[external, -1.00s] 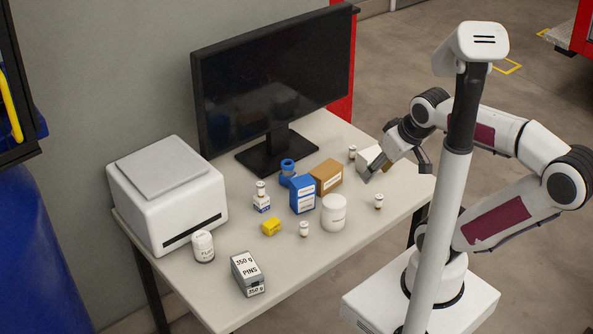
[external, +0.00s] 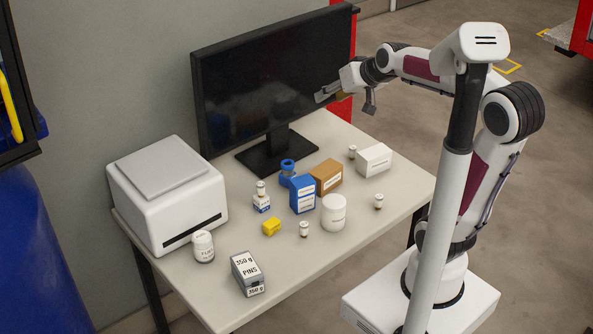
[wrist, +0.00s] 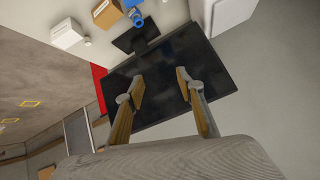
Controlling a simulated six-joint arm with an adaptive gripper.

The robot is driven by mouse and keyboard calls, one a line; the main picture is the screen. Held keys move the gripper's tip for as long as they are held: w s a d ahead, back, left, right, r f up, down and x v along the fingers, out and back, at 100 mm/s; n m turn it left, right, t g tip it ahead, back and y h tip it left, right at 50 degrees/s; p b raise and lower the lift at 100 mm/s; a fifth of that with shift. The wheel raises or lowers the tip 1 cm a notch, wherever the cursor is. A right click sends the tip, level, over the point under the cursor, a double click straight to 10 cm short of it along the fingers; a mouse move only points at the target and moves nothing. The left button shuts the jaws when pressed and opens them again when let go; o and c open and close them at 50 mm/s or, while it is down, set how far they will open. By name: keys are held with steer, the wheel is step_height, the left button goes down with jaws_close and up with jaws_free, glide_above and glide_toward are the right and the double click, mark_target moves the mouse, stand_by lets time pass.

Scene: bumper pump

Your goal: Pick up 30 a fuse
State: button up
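Several small white cylinders with dark bands look like fuses; their markings are too small to read, so I cannot tell which is 30 A. My gripper (external: 345,103) is raised above the table's back right, in front of the monitor's right edge. In the wrist view my gripper (wrist: 161,80) has its fingers wide apart with nothing between them.
The white box (external: 374,160), brown box (external: 326,177), blue box (external: 302,195), white jar (external: 333,213) and yellow block (external: 271,227) crowd the middle. The monitor (external: 275,85) stands behind. A white machine (external: 168,195) fills the left. The front right tabletop is clear.

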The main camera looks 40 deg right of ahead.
steer(key=w+d+r+m+t+h, duration=0.2)
steer(key=w+d+m, duration=0.1)
steer(key=w+d, duration=0.75)
steer(key=w+d+r+m+t+h, duration=0.1)
steer(key=w+d+r+m+h, duration=0.2)
steer(key=w+d, duration=0.75)
steer(key=w+d+f+m+g+h, duration=0.1)
steer(key=w+d+f+m+h, duration=0.2)
steer(key=d, duration=0.6)
steer(key=d+f+m+g+h, duration=0.1)
steer(key=d+f+m+h, duration=0.3)
steer(key=d, duration=0.5)
steer(key=w+d+f+m+g+h, duration=0.15)
steer(key=d+m, duration=0.35)
steer(key=d, duration=0.5)
steer(key=m+g, duration=1.2)
steer(key=m, duration=2.3)
glide_toward(349, 153)
steer(key=d, duration=0.3)
steer(key=shift+w+d+f+y, duration=0.1)
steer(key=shift+w+d+y, duration=0.05)
steer(key=shift+w+y, duration=0.1)
steer(key=shift+g, duration=0.25)
